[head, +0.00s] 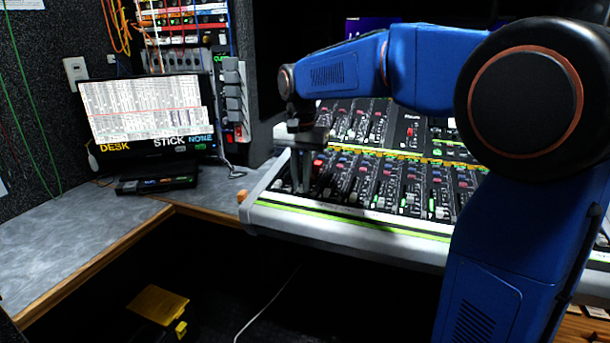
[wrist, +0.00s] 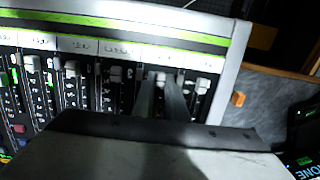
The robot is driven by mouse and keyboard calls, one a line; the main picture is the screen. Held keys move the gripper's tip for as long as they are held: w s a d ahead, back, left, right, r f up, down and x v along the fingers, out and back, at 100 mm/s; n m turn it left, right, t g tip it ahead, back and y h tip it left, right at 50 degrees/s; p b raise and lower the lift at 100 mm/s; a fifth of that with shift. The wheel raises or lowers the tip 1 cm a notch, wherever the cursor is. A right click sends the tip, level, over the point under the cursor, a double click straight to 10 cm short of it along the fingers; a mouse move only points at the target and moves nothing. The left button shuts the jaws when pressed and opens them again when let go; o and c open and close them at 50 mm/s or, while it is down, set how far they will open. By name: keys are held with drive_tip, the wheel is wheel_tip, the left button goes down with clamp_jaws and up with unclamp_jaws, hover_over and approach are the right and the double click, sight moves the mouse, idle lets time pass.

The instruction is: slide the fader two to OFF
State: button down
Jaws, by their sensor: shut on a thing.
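My gripper (head: 300,188) reaches down onto the front left part of the mixing desk (head: 345,222). In the wrist view, which shows the desk turned round, its two fingers (wrist: 162,90) are shut on a small pale fader cap (wrist: 162,75), the second from the desk's end; this appears to be fader two. The end fader (wrist: 203,85) stands beside the fingers, apart from them. The fingers hide part of the held fader's slot. The label strip (wrist: 110,47) by the faders is too blurred to read.
Other faders (wrist: 116,73) stand close beside my gripper. An orange block (head: 243,197) sits at the desk's left corner. A monitor (head: 147,115) stands on the grey counter (head: 70,245) at left. The counter's front part is clear.

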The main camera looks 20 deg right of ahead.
drive_tip(key=shift+s+a, duration=0.1)
drive_tip(key=shift+s, duration=0.05)
drive_tip(key=c, duration=1.8)
unclamp_jaws()
drive_tip(key=shift+o, duration=0.2)
